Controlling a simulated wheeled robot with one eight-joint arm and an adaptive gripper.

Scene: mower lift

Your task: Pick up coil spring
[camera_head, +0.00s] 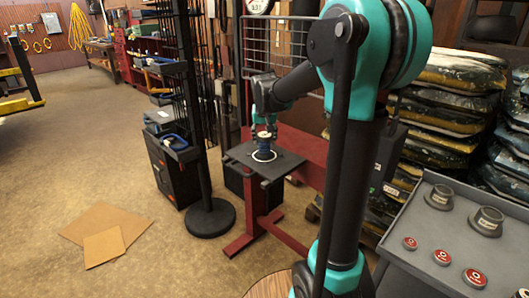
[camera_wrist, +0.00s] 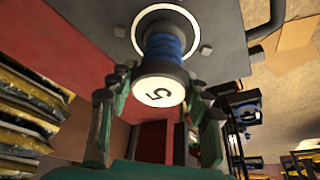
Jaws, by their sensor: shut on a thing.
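The coil spring (camera_head: 264,148) is blue and stands upright on a dark plate (camera_head: 282,164) in the head view, with a pale ring around its foot. In the wrist view the blue coils (camera_wrist: 164,46) show behind a dark end cap with a white face marked 5 (camera_wrist: 160,92). My gripper (camera_head: 264,135) reaches down over the spring's top. In the wrist view my gripper (camera_wrist: 159,82) has one finger on each side of the capped end, shut on it. The exact finger contact is partly hidden.
The plate sits on a red stand (camera_head: 258,205). A black rack post with a round base (camera_head: 211,219) stands to its left. A grey bench (camera_head: 452,250) with dark weights and red discs is at right. Stacked bags (camera_head: 440,100) stand behind. Cardboard (camera_head: 103,235) lies on the floor.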

